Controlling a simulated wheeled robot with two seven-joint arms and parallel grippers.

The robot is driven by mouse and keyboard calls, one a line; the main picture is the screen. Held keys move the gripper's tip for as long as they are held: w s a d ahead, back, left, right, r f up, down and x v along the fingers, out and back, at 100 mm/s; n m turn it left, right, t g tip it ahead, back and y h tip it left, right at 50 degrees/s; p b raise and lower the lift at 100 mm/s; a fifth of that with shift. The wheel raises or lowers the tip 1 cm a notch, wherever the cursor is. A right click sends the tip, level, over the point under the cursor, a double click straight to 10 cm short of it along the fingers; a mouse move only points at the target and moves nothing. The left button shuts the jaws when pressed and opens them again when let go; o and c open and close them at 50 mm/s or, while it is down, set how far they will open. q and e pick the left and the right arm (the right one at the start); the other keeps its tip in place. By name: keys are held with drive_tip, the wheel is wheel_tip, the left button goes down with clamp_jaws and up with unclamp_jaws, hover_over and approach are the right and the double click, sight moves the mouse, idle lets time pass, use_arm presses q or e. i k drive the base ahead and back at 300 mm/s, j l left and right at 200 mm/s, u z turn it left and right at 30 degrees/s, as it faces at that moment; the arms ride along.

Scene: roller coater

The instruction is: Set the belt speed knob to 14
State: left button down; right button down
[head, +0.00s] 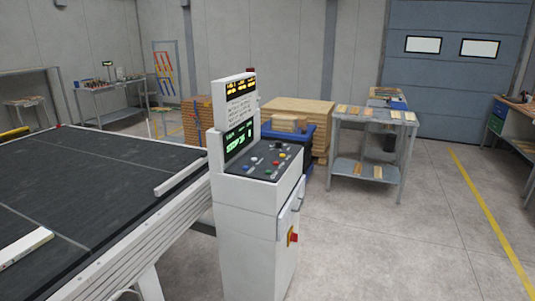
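A white control console (255,215) stands at the end of the belt, in the middle of the head view. Its sloped dark panel (262,161) carries several small buttons and knobs in red, blue, green, yellow and black. They are too small to tell which is the belt speed knob or where it points. A green display (239,140) sits behind the panel, and an amber display (240,87) is higher up; I cannot read their text surely. Neither of my grippers is in view.
The dark conveyor belt (95,180) with white bars fills the left. A grey table (372,118) with wooden pieces stands behind the console to the right. Wood stacks (297,107) and a blue bin are behind it. The floor (400,240) at the front right is clear.

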sight(279, 145)
drive_tip(key=i+j, duration=0.2)
drive_tip(key=i, duration=0.15)
drive_tip(key=i+j, duration=0.2)
drive_tip(key=i, duration=0.2)
drive_tip(key=i+j, duration=0.15)
drive_tip(key=i, duration=0.2)
drive_tip(key=i+u, duration=0.3)
drive_tip(key=i, duration=0.5)
drive_tip(key=i+l+u, duration=0.1)
drive_tip(key=i+u, duration=0.2)
drive_tip(key=i, duration=0.45)
